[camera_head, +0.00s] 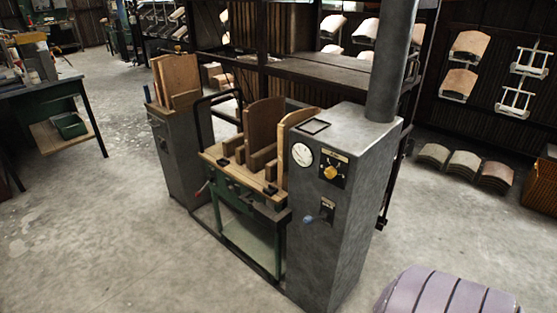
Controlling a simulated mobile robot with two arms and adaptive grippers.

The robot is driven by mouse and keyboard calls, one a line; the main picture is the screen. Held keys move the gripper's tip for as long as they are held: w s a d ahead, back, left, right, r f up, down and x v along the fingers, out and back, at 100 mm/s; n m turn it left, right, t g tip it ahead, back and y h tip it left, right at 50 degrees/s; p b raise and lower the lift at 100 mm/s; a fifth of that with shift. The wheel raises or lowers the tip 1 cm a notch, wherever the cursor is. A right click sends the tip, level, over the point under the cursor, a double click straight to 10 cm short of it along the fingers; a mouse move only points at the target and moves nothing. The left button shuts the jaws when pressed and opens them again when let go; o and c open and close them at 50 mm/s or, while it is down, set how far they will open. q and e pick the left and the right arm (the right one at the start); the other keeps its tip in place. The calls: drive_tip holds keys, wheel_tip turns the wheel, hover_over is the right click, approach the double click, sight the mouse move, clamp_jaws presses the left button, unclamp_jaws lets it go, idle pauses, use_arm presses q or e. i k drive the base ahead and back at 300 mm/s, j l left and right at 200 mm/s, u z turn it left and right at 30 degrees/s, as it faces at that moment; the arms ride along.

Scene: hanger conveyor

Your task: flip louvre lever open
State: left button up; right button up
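A grey upright cabinet (335,255) with a thick flue pipe (392,62) stands right of centre. Its front carries a round white gauge (301,154), a yellow knob (331,172) on a dark plate, and a small blue-tipped handle (309,219) beside a dark switch plate (327,210). I cannot tell which of these is the louvre lever, and no louvre slats are clearly visible. Neither of my grippers is in view.
A lower grey cabinet (184,158) stands left of the wooden bench (240,178). A ribbed lavender rounded thing (440,296) fills the bottom right. A dark workbench (45,92) is at the left; racks line the back. The floor (105,235) in front is clear.

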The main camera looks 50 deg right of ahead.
sight(325, 216)
drive_tip(key=z, duration=1.7)
